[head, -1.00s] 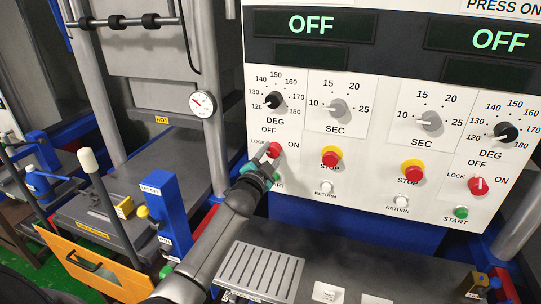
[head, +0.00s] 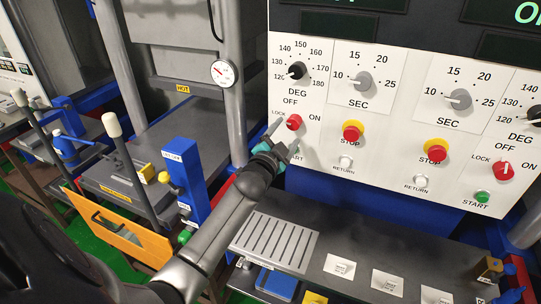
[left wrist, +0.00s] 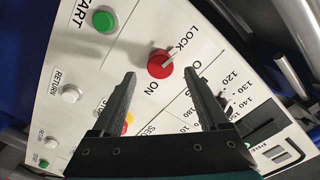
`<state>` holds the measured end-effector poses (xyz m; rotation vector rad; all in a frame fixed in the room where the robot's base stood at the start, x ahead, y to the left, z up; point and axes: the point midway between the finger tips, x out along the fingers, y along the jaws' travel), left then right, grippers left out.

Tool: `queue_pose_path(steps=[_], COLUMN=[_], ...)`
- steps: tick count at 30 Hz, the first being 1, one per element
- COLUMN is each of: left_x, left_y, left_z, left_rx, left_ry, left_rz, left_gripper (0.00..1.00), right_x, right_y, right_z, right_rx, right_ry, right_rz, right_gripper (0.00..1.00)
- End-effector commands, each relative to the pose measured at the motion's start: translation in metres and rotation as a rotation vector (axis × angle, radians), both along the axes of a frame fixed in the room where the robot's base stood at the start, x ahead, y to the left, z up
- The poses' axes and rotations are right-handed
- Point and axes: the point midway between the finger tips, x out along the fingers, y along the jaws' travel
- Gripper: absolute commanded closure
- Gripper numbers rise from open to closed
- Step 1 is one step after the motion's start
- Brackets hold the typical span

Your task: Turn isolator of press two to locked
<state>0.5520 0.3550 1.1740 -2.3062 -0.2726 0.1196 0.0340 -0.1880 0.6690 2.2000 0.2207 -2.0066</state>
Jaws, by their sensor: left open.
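The nearer isolator is a red knob (head: 294,122) at the lower left of the white panel, with LOCK, OFF and ON around it. In the left wrist view this knob (left wrist: 161,64) shows a white pointer that appears turned toward LOCK. My left gripper (head: 287,134) is open and empty, just in front of and below it. Its two fingers (left wrist: 160,76) stand apart with the knob showing beyond their tips, and do not appear to touch it. A second red isolator (head: 502,171) is at the right, its pointer upright toward OFF. My right gripper is not in view.
A green START button (left wrist: 103,22) lies close to the nearer isolator. Red STOP buttons (head: 352,131) and white RETURN buttons (head: 345,162) are to its right. A black DEG dial (head: 296,70) is above. A slotted grey plate (head: 275,246) lies below the panel.

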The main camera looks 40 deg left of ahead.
Motion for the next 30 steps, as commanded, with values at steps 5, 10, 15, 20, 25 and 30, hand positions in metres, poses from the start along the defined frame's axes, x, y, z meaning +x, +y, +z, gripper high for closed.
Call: queue_pose_path(steps=[5, 10, 15, 20, 25, 30], left_x=[-0.029, -0.056, -0.082, -0.099, -0.107, -0.108], left_y=[-0.007, -0.013, -0.020, -0.024, -0.025, -0.026], left_z=[-0.001, -0.001, -0.001, -0.001, 0.000, 0.000], left_rx=[-0.001, -0.001, -0.002, -0.002, -0.002, -0.001], left_ry=[0.001, 0.001, 0.002, 0.000, -0.001, 0.000], left_rz=[0.000, 0.000, 0.001, 0.001, 0.001, 0.001], left_gripper=[0.22, 0.22, 0.22, 0.22, 0.22, 0.22], right_x=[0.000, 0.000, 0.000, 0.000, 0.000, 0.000], right_y=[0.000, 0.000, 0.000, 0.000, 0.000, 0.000], right_z=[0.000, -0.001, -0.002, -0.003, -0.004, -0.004], right_rx=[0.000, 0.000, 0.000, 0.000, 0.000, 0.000], right_ry=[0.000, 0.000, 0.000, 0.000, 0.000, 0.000], right_rz=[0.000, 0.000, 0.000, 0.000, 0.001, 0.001], right_gripper=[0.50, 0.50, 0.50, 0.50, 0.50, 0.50])
